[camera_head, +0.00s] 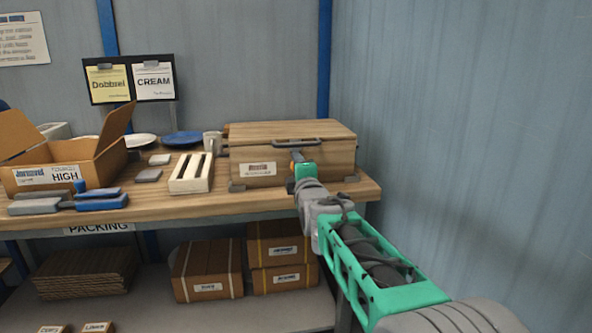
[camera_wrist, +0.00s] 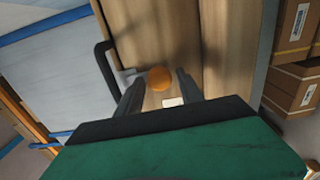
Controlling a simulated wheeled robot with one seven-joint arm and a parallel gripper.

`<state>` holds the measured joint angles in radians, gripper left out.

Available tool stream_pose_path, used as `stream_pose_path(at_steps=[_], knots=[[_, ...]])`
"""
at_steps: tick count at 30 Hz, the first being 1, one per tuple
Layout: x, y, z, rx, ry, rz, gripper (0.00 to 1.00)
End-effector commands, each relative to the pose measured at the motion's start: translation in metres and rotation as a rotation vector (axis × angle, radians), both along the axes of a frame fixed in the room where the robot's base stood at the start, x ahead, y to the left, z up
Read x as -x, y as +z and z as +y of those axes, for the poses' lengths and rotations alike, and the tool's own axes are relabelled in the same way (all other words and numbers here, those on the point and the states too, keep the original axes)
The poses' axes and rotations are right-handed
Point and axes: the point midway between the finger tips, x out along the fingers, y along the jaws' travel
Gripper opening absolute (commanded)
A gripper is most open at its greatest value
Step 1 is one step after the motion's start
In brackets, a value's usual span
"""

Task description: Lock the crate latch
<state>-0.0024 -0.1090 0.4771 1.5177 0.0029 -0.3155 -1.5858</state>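The wooden crate (camera_head: 338,158) sits on the right end of the workbench, lid down, with a dark handle (camera_head: 280,142) on its upper front. My gripper (camera_head: 297,165) is at the crate's front, covering part of it. In the wrist view, an orange round knob (camera_wrist: 159,78), apparently part of the latch, shows on the crate's wooden face (camera_wrist: 150,30). My gripper (camera_wrist: 160,78) is open, with one dark finger on each side of the knob and visible gaps between. A small grey piece lies beside the knob. The rest of the latch is hidden or too small to tell.
Boxes (camera_head: 207,270) stand on the shelf below. A blue wall (camera_head: 460,130) rises close on the right.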

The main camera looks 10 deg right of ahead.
Motion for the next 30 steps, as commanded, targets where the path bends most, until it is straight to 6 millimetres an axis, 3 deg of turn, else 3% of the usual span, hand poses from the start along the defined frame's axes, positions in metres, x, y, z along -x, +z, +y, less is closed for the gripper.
stream_pose_path(at_steps=[11, 22, 30], knots=[[0.003, 0.0, 0.0, -0.001, 0.0, 0.0, 0.53], [0.067, 0.002, 0.0, 0.0, 0.0, -0.002, 0.53], [0.078, 0.0, 0.0, 0.0, 0.0, 0.0, 0.53]])
